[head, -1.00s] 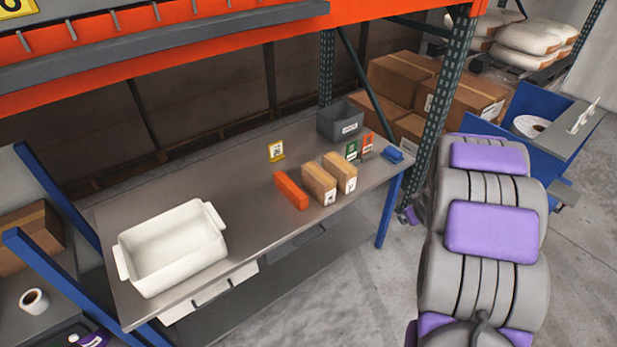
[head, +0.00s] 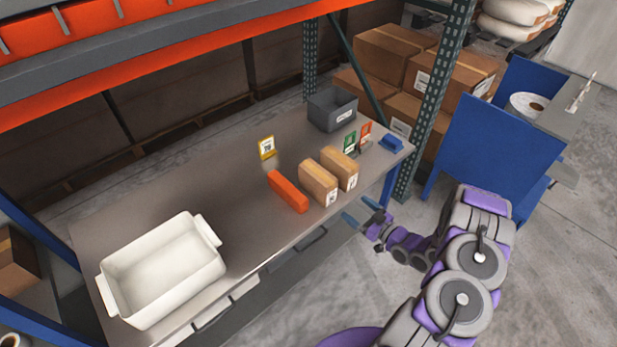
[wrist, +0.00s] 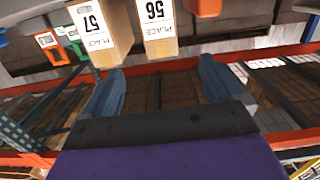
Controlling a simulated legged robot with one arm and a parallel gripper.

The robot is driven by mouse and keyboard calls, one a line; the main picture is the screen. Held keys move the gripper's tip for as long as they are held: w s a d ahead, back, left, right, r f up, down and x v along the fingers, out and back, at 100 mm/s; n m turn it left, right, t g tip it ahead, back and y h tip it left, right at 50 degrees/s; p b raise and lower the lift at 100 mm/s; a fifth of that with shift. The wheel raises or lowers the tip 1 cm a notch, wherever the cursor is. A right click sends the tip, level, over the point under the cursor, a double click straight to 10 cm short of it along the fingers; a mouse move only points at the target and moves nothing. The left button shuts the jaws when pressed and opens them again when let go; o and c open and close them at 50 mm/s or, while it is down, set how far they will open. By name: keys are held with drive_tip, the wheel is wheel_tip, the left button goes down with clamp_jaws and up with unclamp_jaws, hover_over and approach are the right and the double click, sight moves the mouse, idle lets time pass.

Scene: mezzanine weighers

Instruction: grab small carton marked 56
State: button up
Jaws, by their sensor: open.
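Two small tan cartons stand side by side near the front edge of the table. The left one in the head view (head: 317,180), beside the orange block, carries the 56 label, readable in the wrist view (wrist: 157,30). My gripper (head: 359,211) is open and empty, just off the table's front edge, apart from both cartons. In the wrist view its two blue fingers (wrist: 161,66) are spread, with the 56 carton's label beyond and between them.
The orange block (head: 287,191) lies left of carton 56. A white tub (head: 113,294), grey bin (head: 318,112), yellow sign (head: 266,148), green card (head: 349,142), red card (head: 366,132) and blue object (head: 391,143) also sit on the table (head: 235,215). Orange shelf beams run above.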

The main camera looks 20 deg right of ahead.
sight(331, 190)
drive_tip(key=shift+t, duration=0.3)
drive_tip(key=x, duration=0.3)
drive_tip(key=b+x, duration=0.1)
drive_tip(key=x, duration=0.7)
drive_tip(key=shift+w+a, duration=0.1)
drive_tip(key=shift+a, duration=0.25)
drive_tip(key=x, duration=0.1)
drive_tip(key=b+x, duration=0.1)
drive_tip(key=x, duration=0.3)
drive_tip(key=shift+w+d+f, duration=0.1)
drive_tip(key=shift+d+f, duration=0.15)
drive_tip(key=shift+f, duration=0.1)
drive_tip(key=shift+w+a+b, duration=0.25)
drive_tip(key=shift+w+b, duration=0.05)
drive_tip(key=shift+w, duration=0.2)
drive_tip(key=shift+r, duration=0.1)
drive_tip(key=shift+c, duration=0.4)
drive_tip(key=c, duration=1.3)
drive_tip(key=shift+c, duration=0.2)
